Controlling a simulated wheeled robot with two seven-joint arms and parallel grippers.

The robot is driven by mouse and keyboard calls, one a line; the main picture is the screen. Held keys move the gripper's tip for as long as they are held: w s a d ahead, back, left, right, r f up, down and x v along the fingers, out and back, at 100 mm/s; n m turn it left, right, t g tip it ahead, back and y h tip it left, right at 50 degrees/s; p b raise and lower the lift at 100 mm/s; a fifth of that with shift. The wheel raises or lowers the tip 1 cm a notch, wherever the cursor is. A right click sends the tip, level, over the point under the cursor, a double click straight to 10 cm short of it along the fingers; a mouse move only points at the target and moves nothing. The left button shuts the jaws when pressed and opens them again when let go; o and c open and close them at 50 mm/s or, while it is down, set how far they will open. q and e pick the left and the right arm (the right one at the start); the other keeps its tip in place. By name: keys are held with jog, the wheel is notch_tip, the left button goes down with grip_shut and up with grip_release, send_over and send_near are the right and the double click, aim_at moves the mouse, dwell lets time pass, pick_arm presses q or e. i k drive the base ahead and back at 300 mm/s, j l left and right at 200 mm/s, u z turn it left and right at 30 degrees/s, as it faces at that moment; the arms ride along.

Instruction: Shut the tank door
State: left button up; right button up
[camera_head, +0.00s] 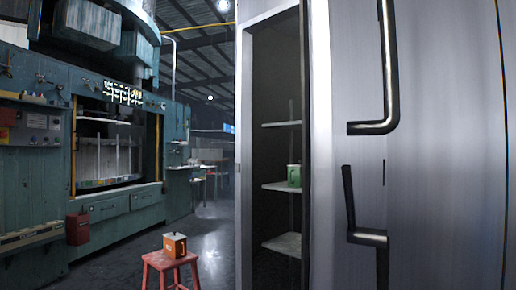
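A tall brushed-metal cabinet or tank fills the right half of the head view. A silver door panel (440,130) with an upper black handle (390,75) and a lower black handle (366,236) is close in front of me. Left of the panel's bright edge (320,140) is an open gap, so the interior shows. Inside are pale shelves (280,187), and a green container (294,176) stands on the middle one. The door's hinges are not visible. Neither of my grippers is in view.
An orange container (174,246) stands on a red stool (168,266) left of the cabinet. A large teal machine (120,205) stands at the left, with a red box (78,229) on its front.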

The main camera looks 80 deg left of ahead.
aim_at(348, 127)
jog(key=i+u, duration=0.15)
jog(key=u, duration=0.3)
jog(key=i+u, duration=0.2)
jog(key=u, duration=0.2)
jog(key=i+l+u, duration=0.1)
jog(key=u, duration=0.35)
jog(key=i+l+u, duration=0.2)
jog(key=u, duration=0.2)
jog(key=i+l+u, duration=0.1)
jog(key=u, duration=0.35)
